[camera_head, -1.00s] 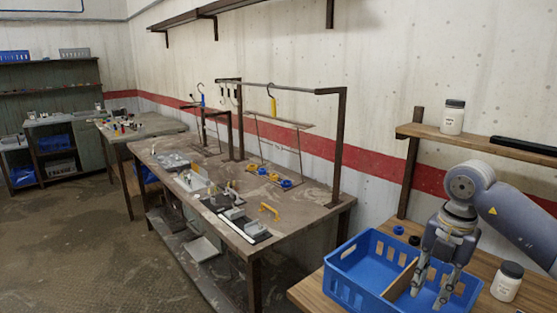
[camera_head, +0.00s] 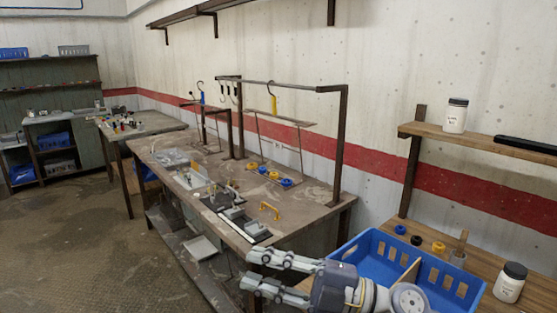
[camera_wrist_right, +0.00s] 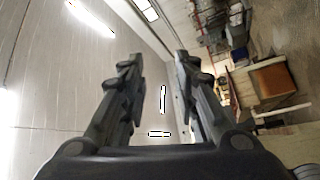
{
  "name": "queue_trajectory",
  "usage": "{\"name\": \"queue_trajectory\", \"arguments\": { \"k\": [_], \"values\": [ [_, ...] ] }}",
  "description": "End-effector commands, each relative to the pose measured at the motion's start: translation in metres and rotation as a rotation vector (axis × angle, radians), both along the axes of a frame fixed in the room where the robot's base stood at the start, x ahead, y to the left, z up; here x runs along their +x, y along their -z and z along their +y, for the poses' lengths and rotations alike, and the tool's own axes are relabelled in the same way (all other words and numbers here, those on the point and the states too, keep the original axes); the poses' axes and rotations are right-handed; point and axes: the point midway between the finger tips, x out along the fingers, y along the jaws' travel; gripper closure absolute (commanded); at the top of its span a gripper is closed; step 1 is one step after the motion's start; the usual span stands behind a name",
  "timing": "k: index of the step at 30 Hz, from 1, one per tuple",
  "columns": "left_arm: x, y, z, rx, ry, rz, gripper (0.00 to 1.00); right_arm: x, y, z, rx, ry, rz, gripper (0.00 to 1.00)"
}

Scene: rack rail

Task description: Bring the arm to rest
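My right gripper (camera_head: 262,271) is in the lower middle of the head view, its fingers pointing left. It is in the air in front of the blue crate and the workbench's near end. In the right wrist view the two fingers (camera_wrist_right: 158,72) stand apart with nothing between them, so it is open and empty. My left gripper is in neither view.
A blue divided crate (camera_head: 372,243) stands on a wooden table (camera_head: 483,262) at lower right, near black and yellow rings and a white jar (camera_head: 509,282). A workbench (camera_head: 306,205) with a metal frame runs along the wall. A shelf (camera_head: 480,147) holds another jar (camera_head: 454,116).

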Motion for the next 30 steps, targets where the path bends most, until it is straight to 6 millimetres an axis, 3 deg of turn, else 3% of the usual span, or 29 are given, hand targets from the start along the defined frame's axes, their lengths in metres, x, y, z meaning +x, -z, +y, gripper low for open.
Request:
{"name": "queue_trajectory", "arguments": {
  "k": [4,8,11,16,20,24,30],
  "values": [
    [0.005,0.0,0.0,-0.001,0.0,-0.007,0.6,0.02,-0.025,-0.025,0.301,0.227,0.108,0.72],
    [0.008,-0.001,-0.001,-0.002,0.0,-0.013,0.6,0.044,-0.016,-0.07,0.486,0.476,0.254,0.72],
    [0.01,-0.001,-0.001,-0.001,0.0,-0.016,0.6,0.057,0.014,-0.11,0.572,0.68,0.401,0.72],
    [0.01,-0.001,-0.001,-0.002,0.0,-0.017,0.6,0.052,0.102,-0.174,0.6,1.03,0.708,0.72],
    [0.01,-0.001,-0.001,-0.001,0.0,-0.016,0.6,0.014,0.185,-0.21,0.523,1.264,0.984,0.72],
    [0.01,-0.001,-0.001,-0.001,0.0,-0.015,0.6,-0.05,0.26,-0.23,0.371,1.436,1.269,0.72],
    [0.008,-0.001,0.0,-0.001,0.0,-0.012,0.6,-0.138,0.319,-0.235,0.152,1.539,1.571,0.72]
  ]
}}
